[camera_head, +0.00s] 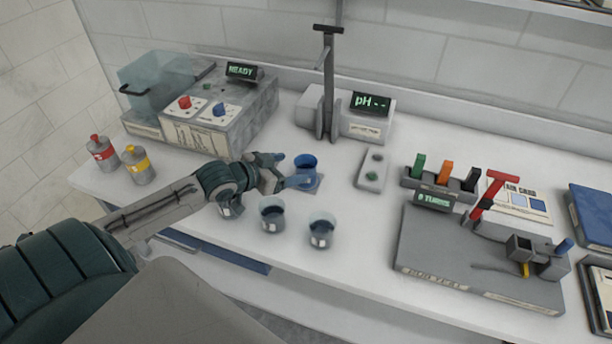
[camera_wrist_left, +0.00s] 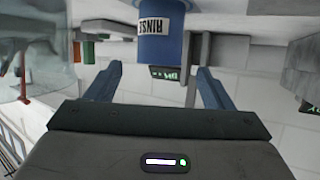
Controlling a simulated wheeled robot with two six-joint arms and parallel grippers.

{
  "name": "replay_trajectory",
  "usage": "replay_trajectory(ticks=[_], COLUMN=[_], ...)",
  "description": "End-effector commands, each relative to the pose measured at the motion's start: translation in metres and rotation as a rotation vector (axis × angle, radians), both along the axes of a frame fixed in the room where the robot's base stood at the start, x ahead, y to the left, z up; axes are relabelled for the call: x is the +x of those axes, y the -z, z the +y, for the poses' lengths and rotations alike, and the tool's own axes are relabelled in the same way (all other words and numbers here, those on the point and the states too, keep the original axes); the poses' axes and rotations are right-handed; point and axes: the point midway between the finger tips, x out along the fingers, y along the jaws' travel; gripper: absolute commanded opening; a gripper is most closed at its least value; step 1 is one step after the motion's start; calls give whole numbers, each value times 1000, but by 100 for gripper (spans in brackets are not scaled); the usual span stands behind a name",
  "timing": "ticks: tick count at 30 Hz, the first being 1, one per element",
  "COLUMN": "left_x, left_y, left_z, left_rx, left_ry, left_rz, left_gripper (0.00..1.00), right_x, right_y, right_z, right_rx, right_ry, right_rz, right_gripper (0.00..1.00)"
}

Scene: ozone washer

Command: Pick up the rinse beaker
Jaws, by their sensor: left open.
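The rinse beaker is the blue beaker (camera_head: 306,172). It stands upright on a small pad on the white bench, just right of my left gripper (camera_head: 277,172). In the left wrist view the blue beaker (camera_wrist_left: 160,48) appears upside down with its white RINSE label. It lies in line with the gap between the fingertips of my left gripper (camera_wrist_left: 160,75), with room on both sides. The fingers are apart and nothing is clamped. Whether the beaker is between the tips or just beyond them is hard to tell. My right gripper is not in view.
Clear beakers (camera_head: 272,217) and (camera_head: 321,232) stand in front, with another (camera_head: 230,207) below my left gripper. A pH meter (camera_head: 368,118) and a stand (camera_head: 326,95) are behind. A small grey block (camera_head: 372,170) is to the right. A grey test base (camera_head: 470,262) fills the front right.

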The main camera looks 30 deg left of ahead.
Motion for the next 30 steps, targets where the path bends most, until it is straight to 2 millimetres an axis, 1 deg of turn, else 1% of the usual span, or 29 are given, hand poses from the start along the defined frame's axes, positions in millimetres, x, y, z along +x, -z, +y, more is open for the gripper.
replay_trajectory(ticks=[2,7,12,17,24,26,30], left_x=[6,24,39,45,45,45,45], left_y=[2,10,15,19,20,20,19], left_z=[-1,-8,-11,-13,-13,-13,-13], left_rx=[-6,-9,-6,-4,-2,-2,-2], left_ry=[-5,-1,-3,-1,0,0,0], left_rz=[-4,-3,-1,0,1,1,0], left_gripper=[75,75,75,75,75,63,36], right_x=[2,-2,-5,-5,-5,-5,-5], right_y=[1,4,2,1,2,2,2], right_z=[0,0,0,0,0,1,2], right_rx=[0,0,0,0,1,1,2], right_ry=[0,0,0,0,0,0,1], right_rz=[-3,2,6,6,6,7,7], right_gripper=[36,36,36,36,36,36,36])
